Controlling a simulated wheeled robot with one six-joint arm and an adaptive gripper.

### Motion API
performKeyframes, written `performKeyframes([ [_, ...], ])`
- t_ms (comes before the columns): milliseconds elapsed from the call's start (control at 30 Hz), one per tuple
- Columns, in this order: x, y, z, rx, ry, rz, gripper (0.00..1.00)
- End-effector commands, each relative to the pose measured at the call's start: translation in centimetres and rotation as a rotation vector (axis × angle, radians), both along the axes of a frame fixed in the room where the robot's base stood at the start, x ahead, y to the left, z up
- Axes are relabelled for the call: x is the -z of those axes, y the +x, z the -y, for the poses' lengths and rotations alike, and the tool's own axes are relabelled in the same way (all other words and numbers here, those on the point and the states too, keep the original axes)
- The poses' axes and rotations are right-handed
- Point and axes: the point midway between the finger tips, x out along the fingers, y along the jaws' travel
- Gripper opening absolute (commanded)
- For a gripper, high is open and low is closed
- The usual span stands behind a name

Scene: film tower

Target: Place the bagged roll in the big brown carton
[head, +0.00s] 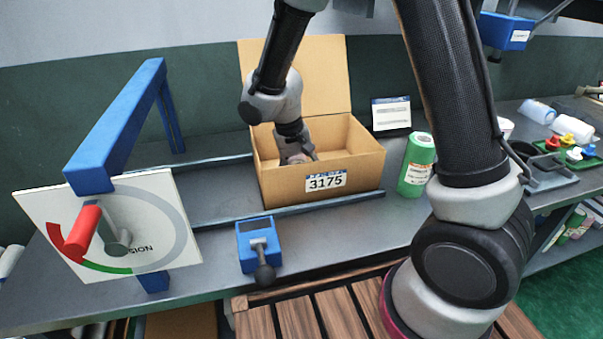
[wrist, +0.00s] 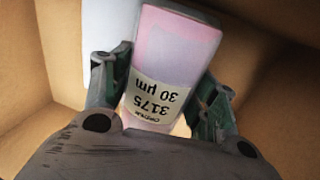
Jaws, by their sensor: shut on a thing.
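The big brown carton (head: 285,186) stands open on the bench with its lid up at the back and a label reading 3175 on its front. My gripper (head: 298,158) reaches down into the carton; its fingertips are partly hidden by the front wall. In the wrist view my gripper (wrist: 160,92) is shut on the bagged roll (wrist: 180,45), a pinkish-white roll with a label reading 3175 and 30 µm. The carton's brown walls (wrist: 275,100) surround the roll. I cannot tell whether the roll touches the carton's floor.
A blue device (head: 259,243) with a black knob sits in front. A blue frame with a dial board (head: 150,225) and red handle stands at left. Valves and a grey holder (head: 550,175) are at far right.

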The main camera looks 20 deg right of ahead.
Motion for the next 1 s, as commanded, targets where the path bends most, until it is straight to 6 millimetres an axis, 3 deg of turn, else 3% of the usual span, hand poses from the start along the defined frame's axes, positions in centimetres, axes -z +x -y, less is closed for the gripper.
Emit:
performKeyframes([
  [267, 0.2, 0.0, 0.0, 0.000, -0.001, 0.000, 0.25],
  [300, 0.2, 0.0, 0.0, 0.000, -0.001, 0.000, 0.66],
  [400, 0.2, 0.0, 0.0, 0.000, 0.000, 0.000, 0.80],
  [767, -0.1, 0.0, 0.0, 0.000, 0.000, 0.001, 0.80],
  [867, -1.1, 0.1, -0.2, 0.000, 0.000, 0.003, 0.80],
  [1000, -4.0, 0.1, -0.9, -0.001, 0.003, 0.006, 0.80],
])
